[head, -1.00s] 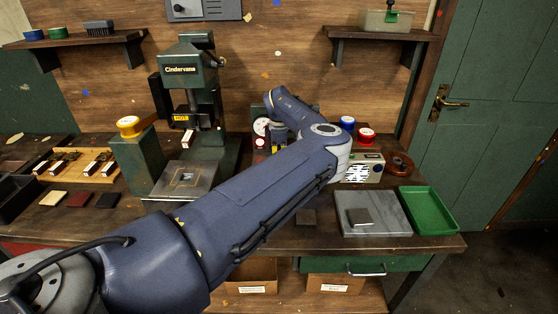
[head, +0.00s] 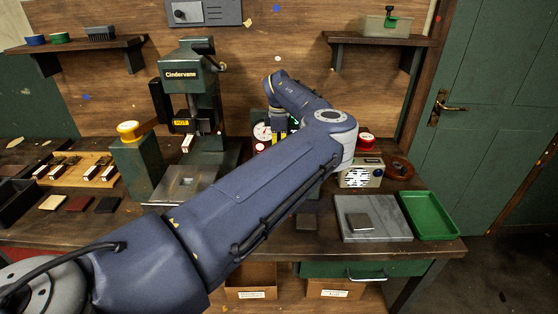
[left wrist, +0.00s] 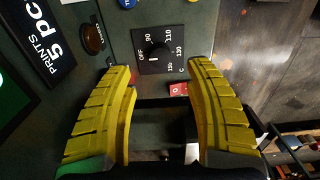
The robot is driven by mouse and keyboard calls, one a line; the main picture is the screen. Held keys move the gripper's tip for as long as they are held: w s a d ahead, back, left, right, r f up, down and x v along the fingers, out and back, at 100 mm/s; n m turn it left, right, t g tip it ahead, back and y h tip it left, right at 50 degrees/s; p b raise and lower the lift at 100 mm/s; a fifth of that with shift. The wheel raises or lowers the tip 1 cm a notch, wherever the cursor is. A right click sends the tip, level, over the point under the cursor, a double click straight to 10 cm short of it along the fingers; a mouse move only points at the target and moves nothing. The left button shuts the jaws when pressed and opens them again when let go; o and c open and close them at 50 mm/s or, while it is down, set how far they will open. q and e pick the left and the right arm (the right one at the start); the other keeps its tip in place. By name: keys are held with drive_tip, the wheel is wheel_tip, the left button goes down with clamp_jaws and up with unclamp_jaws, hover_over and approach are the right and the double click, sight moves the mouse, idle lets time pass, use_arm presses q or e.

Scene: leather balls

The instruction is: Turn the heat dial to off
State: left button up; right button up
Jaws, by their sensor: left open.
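The heat dial (left wrist: 158,51) is a black knob on a square black plate marked OFF, 90, 110, 130 and 150, in the left wrist view. Which mark its pointer faces is too small to tell surely. My left gripper (left wrist: 159,68) is open, with one yellow finger on each side, its tips near the dial's lower edge and apart from the knob. In the head view my left gripper (head: 278,138) points down in front of the control box (head: 257,117) with a white gauge. My arm hides much of the box there. My right gripper is not in view.
A red switch (left wrist: 178,89) sits beside the dial plate, and a dark round button (left wrist: 93,38) lies left of it. A press (head: 190,75) with a HOT sign stands left of the box. A radio (head: 361,173) and a green tray (head: 429,215) are on the right.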

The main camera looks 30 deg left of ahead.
use_arm(q)
drive_tip(key=shift+r, duration=2.8)
drive_tip(key=shift+s, duration=0.1)
